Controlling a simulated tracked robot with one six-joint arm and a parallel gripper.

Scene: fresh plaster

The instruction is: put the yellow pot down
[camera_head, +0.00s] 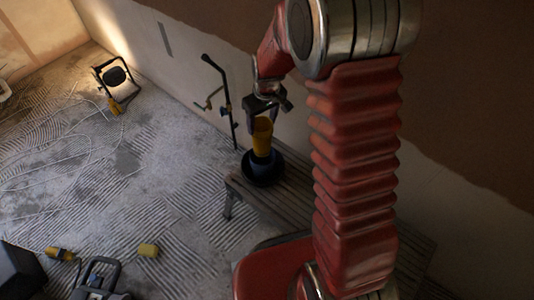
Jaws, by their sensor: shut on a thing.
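The yellow pot (262,137) is upright between the fingers of my gripper (264,117), which is shut on it near its top. The dish sits on a slatted bench (285,192), close to the wall. My red arm hides much of the bench on the right.
A dark stand with side hooks (226,100) rises just left of the bench. Another yellow piece (148,250) lies on the ridged floor, near a yellow connector (60,254) and a dark framed tool (97,280). A work lamp (115,76) stands far left. The middle floor is mostly clear.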

